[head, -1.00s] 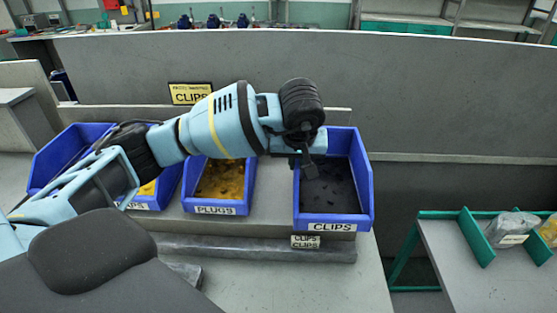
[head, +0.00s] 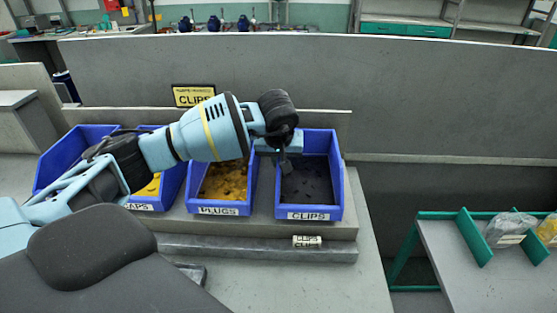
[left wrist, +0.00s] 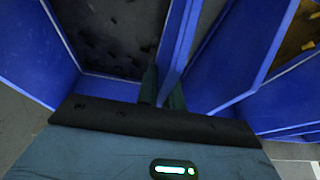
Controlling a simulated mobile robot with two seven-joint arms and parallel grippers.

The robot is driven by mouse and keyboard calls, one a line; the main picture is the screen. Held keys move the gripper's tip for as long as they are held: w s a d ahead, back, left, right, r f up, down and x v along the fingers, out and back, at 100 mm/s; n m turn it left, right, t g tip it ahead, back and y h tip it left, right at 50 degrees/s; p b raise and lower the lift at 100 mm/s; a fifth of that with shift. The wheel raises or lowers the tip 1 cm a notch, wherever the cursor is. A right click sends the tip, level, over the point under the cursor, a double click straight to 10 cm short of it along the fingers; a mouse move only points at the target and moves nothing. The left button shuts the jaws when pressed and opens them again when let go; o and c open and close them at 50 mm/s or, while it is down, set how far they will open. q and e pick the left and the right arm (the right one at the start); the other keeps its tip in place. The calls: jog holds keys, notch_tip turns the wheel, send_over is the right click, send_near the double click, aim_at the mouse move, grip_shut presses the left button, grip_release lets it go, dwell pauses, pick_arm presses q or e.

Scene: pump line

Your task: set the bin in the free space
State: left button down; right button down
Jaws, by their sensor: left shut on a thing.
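The blue clips bin (head: 338,190), with dark clips inside and a CLIPS label on its front, is upright at the right end of the row on the grey shelf. Its front lines up with the other bins, and it looks down on the shelf, though its underside is hidden. My left gripper (head: 284,162) is shut on its left wall. In the left wrist view, the fingers (left wrist: 163,90) straddle that wall, with the clips bin (left wrist: 45,50) on the left. My right gripper is not in view.
The blue plugs bin (head: 249,200) stands close to the left, with a narrow gap. The caps bin (head: 176,190) and another blue bin (head: 52,165) are further left. A green-edged side table (head: 450,260) is at right.

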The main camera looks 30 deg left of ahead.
pick_arm(q)
jog(key=shift+f, duration=0.2)
jog(key=c, duration=1.5)
grip_release()
jog(key=shift+f, duration=0.1)
jog(key=shift+c, duration=0.2)
jog(key=v, duration=1.2)
jog(key=shift+r, duration=0.2)
